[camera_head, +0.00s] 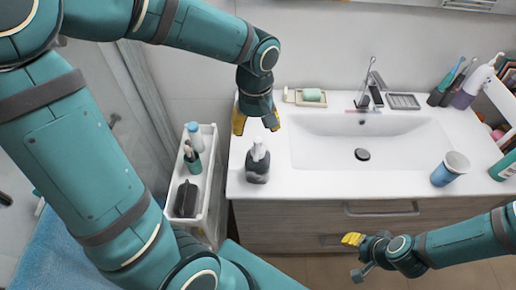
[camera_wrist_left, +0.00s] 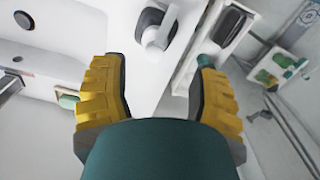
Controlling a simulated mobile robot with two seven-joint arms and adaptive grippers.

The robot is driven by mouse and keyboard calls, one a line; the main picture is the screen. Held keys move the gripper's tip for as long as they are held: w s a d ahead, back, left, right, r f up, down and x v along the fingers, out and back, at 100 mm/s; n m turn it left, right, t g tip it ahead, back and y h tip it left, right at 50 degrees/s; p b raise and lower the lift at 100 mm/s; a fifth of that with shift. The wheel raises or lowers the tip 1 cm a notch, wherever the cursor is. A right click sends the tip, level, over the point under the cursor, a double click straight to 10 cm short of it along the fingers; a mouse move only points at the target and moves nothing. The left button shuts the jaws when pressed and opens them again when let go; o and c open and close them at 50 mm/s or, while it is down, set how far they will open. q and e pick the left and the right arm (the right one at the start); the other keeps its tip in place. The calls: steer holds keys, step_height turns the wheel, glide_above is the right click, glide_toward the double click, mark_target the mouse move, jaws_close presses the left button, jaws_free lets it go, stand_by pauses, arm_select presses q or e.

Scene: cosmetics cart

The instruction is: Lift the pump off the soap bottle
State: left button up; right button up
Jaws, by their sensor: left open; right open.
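The soap bottle (camera_head: 257,170) is dark grey and stands upright on the left end of the white counter. Its white pump (camera_head: 258,150) sits on top of the bottle. In the left wrist view the white pump (camera_wrist_left: 158,38) shows at the top, with part of the dark bottle (camera_wrist_left: 150,18) behind it. My left gripper (camera_head: 256,124) has yellow fingers and is open and empty above the bottle, apart from the pump. In the left wrist view its fingers (camera_wrist_left: 158,75) are spread wide. My right gripper (camera_head: 354,255) is at the lower right, in front of the cabinet, open and empty.
A white sink (camera_head: 400,140) with a faucet (camera_head: 366,85) is right of the bottle. A soap dish (camera_head: 306,97) is behind. A blue cup (camera_head: 450,169) and toiletries stand at the right. A narrow white cart (camera_head: 208,165) stands left of the counter.

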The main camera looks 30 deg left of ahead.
mark_target(258, 139)
arm_select(q)
steer(key=shift+w+f+b, duration=0.2)
steer(key=shift+w+f, duration=0.05)
steer(key=shift+f, duration=1.8)
steer(key=shift+w+f+b, duration=0.2)
steer(key=shift+f, duration=1.8)
steer(key=shift+o, duration=0.2)
